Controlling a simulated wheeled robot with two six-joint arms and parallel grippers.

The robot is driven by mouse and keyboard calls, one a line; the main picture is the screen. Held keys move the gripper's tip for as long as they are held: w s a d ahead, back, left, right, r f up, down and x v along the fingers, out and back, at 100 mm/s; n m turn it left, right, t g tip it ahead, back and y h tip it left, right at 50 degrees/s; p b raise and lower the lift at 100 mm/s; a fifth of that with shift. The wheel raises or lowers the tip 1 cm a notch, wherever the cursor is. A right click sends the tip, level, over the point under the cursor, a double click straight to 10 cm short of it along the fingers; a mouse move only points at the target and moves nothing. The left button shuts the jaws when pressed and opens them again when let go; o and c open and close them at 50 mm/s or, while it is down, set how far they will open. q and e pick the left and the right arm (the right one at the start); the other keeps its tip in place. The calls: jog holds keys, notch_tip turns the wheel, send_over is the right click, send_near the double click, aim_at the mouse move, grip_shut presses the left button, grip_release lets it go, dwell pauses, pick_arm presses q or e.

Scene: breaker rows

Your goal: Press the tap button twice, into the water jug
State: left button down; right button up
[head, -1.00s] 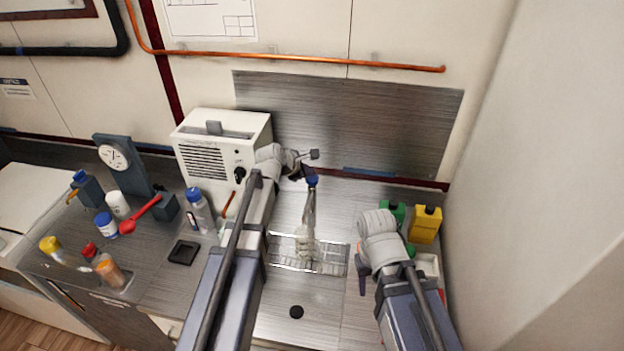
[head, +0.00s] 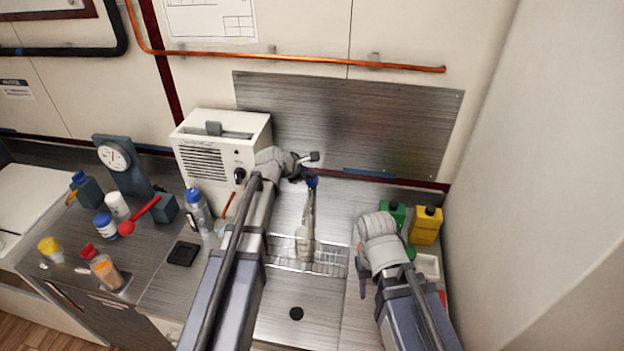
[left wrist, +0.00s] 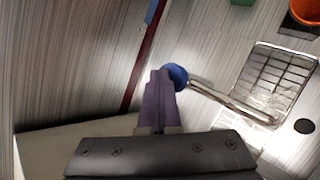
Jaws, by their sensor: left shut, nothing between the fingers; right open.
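The tap's round blue button (head: 311,182) tops a metal spout at the back of the counter. It also shows in the left wrist view (left wrist: 178,76). My left gripper (head: 309,174) is shut and empty, with its purple fingertips right at the button; in the left wrist view the fingertips (left wrist: 160,76) overlap its edge. I cannot tell whether they touch it. The clear water jug (head: 303,243) stands below the spout on the metal grate and is hard to make out. My right gripper (head: 363,284) is open over the right side of the counter, partly hidden by its arm.
A white machine (head: 222,150) stands left of the tap. Yellow (head: 426,225) and green (head: 394,214) containers stand at the right, near a white tray (head: 428,265). Bottles, a scale (head: 122,160) and a red spoon (head: 140,213) fill the left counter.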

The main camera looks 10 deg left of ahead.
aim_at(309, 180)
pick_arm(q)
jog(key=shift+f+b, duration=0.55)
jog(key=shift+f, duration=0.1)
dwell(0.3)
jog(key=shift+r, duration=0.1)
jog(key=shift+r+p, duration=1.25)
jog(key=shift+p, duration=0.1)
jog(key=shift+r, duration=0.1)
notch_tip(309, 180, up, 5)
jog(key=p, duration=0.5)
dwell(0.3)
